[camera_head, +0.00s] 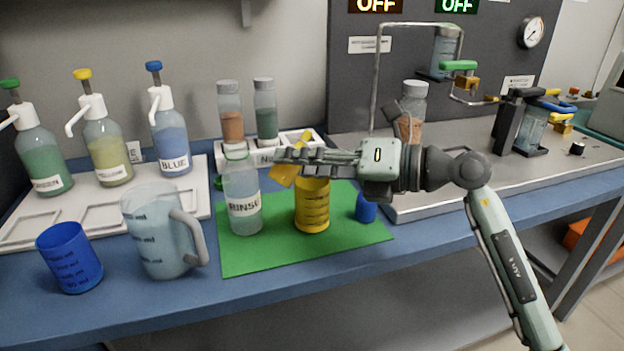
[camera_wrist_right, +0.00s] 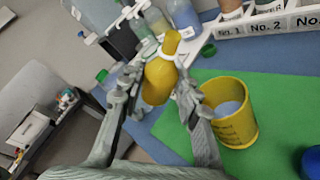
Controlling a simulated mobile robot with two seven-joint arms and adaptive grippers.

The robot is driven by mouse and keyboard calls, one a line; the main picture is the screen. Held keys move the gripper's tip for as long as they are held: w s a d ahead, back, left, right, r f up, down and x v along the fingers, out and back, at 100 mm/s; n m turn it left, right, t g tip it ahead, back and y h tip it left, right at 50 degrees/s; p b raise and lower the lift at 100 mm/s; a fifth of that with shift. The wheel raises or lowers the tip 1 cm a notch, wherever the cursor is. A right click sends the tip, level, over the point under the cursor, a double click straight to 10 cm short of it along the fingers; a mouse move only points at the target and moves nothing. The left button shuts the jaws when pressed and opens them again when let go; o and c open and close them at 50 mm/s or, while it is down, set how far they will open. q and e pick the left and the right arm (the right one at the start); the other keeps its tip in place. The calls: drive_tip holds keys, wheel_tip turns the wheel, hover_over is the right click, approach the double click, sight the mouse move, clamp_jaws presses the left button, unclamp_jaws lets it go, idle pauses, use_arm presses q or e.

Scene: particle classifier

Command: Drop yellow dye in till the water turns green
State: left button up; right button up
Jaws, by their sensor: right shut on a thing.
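My right gripper (camera_head: 284,160) is shut on a yellow dropper-like piece (camera_head: 284,174), just left of and above the yellow beaker (camera_head: 312,214). The wrist view shows the yellow piece (camera_wrist_right: 157,82) between the fingers of my right gripper (camera_wrist_right: 155,78); its lower end is hard to make out. The yellow beaker (camera_wrist_right: 241,128) stands upright on the green mat (camera_head: 255,258) and holds pale blue liquid (camera_wrist_right: 229,108). The yellow dye bottle (camera_head: 107,148), with a yellow-topped pump, stands on the white tray at left. My left gripper is out of view.
Green (camera_head: 42,160) and blue (camera_head: 170,135) pump bottles flank the yellow one. The rinse bottle (camera_head: 242,195) stands close left of the yellow beaker. A clear jug (camera_head: 155,235), a blue beaker (camera_head: 70,257) and a small blue cup (camera_head: 366,208) stand nearby. The front of the mat is clear.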

drive_tip(key=shift+f, duration=0.15)
idle(0.7)
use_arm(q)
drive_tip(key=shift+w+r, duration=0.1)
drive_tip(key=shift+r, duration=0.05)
use_arm(e)
drive_tip(key=shift+s+m, duration=0.1)
drive_tip(key=shift+m, duration=0.2)
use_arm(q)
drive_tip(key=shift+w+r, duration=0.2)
use_arm(e)
drive_tip(key=shift+a+f, duration=0.1)
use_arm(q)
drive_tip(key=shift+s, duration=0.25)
use_arm(e)
drive_tip(key=shift+y, duration=0.3)
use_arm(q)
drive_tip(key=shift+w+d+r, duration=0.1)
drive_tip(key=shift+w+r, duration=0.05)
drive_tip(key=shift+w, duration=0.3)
use_arm(e)
drive_tip(key=shift+m, duration=0.4)
drive_tip(key=shift+s, duration=0.1)
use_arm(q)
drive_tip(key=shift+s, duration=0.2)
use_arm(e)
drive_tip(key=shift+a, duration=0.1)
